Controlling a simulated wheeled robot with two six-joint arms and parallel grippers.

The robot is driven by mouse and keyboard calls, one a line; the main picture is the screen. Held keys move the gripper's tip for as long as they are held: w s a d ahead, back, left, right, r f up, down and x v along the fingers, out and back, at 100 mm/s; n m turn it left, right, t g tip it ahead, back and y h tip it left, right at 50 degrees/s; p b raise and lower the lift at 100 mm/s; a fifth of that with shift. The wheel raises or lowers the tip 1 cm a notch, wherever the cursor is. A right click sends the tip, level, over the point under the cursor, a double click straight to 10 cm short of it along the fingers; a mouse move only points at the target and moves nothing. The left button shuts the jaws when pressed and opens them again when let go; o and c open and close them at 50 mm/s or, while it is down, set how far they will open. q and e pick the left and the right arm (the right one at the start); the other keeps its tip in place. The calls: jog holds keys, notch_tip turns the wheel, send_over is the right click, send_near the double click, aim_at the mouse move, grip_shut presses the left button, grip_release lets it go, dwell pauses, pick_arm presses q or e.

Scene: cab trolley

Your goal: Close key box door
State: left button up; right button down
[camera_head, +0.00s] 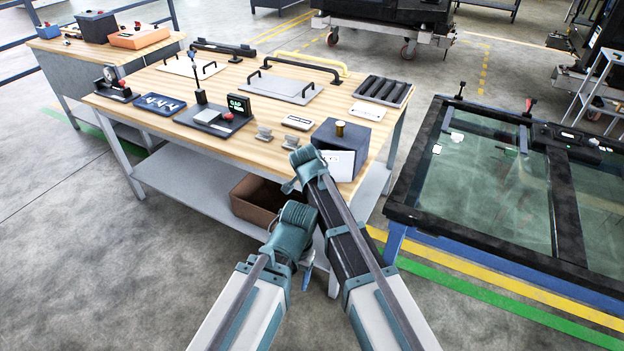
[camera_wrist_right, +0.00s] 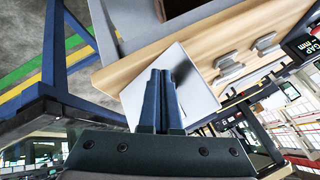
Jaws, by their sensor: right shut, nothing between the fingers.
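The key box (camera_head: 357,137) is a blue-grey box with a brass knob on top, near the right front corner of the wooden workbench. Its pale door (camera_head: 342,166) stands at the front; how far it is open is hard to tell. In the right wrist view the door (camera_wrist_right: 200,80) is a shiny pale panel behind my fingers. My right gripper (camera_wrist_right: 160,74) is shut and empty, its fingertips overlapping the door; contact cannot be told. My left gripper (camera_head: 307,277) hangs low in front of the bench, mostly hidden by its arm, its fingers unclear.
The workbench (camera_head: 235,147) holds small metal blocks, a gauge display (camera_head: 239,104), trays and handled plates left of and behind the key box. A brown bin (camera_head: 258,198) sits on the lower shelf. A glass-topped frame (camera_head: 487,185) stands at the right, across a floor gap.

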jog(key=shift+w+a, duration=0.15)
jog(key=shift+w, duration=1.05)
jog(key=shift+w+a, duration=0.2)
jog(key=shift+w, duration=0.95)
jog(key=shift+w+a, duration=0.15)
jog(key=shift+w, duration=1.05)
